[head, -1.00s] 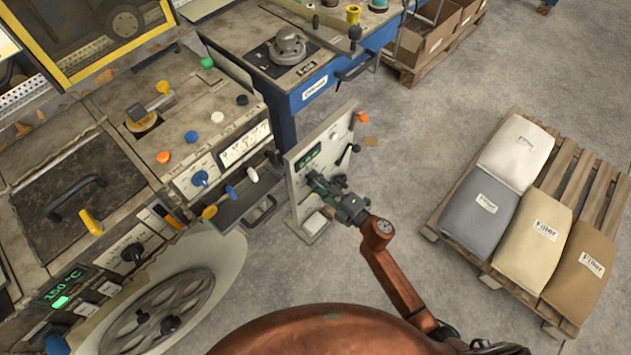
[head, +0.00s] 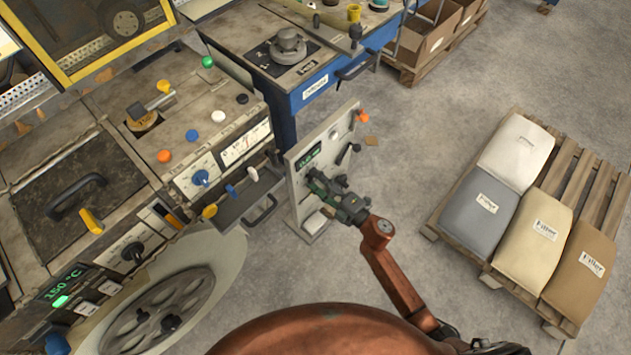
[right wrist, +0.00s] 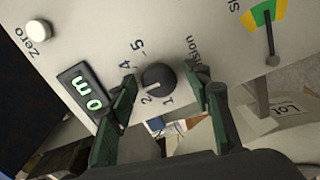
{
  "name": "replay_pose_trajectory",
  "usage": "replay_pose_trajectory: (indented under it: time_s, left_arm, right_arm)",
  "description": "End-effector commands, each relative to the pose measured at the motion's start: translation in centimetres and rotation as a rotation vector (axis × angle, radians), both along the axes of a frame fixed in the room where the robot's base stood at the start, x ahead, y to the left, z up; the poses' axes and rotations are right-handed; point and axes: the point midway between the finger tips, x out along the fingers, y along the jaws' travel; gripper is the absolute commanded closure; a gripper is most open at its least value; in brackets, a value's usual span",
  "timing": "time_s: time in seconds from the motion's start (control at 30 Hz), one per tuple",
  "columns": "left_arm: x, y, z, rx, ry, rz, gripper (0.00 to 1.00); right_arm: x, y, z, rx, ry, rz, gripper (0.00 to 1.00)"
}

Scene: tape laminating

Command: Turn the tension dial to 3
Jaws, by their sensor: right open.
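The tension dial (right wrist: 158,78) is a dark round knob on a pale panel in the right wrist view. The numbers 1, 2, 4 and 5 show around it; the 3 is not visible near the left finger, and the word beside the dial is partly covered. A pale mark on the knob seems to face the lower left, near the 2. My right gripper (right wrist: 164,80) is open, with one finger on each side of the dial; I cannot tell whether they touch it. In the head view my right gripper (head: 317,184) is at the panel, hiding the dial. My left gripper is not in view.
The panel (head: 297,160) also carries a green-lit display (right wrist: 85,92), a white Zero button (right wrist: 39,30) and a coloured gauge (right wrist: 266,18). A machine with a large wheel (head: 160,318) stands at the left. A pallet with filler bags (head: 545,230) is at the right, with clear floor between.

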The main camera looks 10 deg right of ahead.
Motion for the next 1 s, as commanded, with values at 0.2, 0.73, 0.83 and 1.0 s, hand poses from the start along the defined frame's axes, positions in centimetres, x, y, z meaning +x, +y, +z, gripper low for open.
replay_pose_trajectory:
  time_s: [0.2,0.73,0.83,1.0]
  left_arm:
    - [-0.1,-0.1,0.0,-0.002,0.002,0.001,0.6]
    - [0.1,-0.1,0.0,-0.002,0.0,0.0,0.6]
    - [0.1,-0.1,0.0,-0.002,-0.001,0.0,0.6]
    - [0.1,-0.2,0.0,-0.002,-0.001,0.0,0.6]
  right_arm:
    - [-1.4,-1.2,-0.1,0.0,0.002,-0.002,0.55]
    - [-9.0,-6.9,-0.1,-0.001,0.001,-0.001,0.55]
    - [-9.4,-7.3,0.0,-0.001,0.001,0.0,0.55]
    - [-9.6,-7.4,0.0,-0.001,0.001,0.0,0.55]
